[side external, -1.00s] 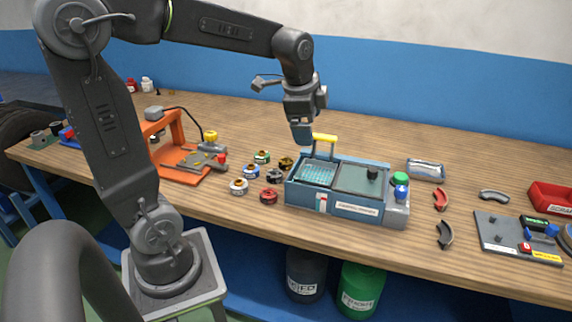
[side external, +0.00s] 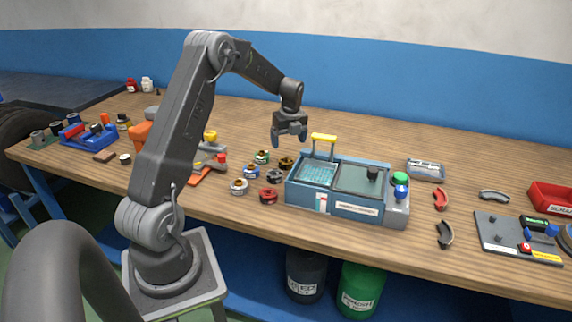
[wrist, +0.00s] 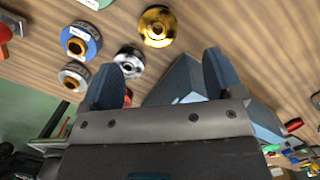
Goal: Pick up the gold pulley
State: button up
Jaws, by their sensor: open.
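The gold pulley (side external: 286,162) lies on the wooden bench just left of the blue-grey tank's back corner. In the wrist view the gold pulley (wrist: 157,26) shows whole at the top, beyond and roughly between my fingertips. My gripper (side external: 289,139) is open and empty, pointing down and hovering above the bench near the gold pulley. Its two dark blue fingers are spread apart in the wrist view (wrist: 160,68). Nothing is between them at tip height, and they do not appear to touch anything.
The bench behind the gold pulley is clear.

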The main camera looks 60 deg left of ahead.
aim_at(286, 160)
jog(key=f, duration=0.5)
jog(key=a+f, duration=0.1)
jog(key=f, duration=0.2)
jog(key=shift+s+f, duration=0.15)
jog(key=shift+f, duration=0.2)
jog(key=c, duration=1.1)
jog(key=shift+r, duration=0.15)
jog(key=shift+c, duration=0.2)
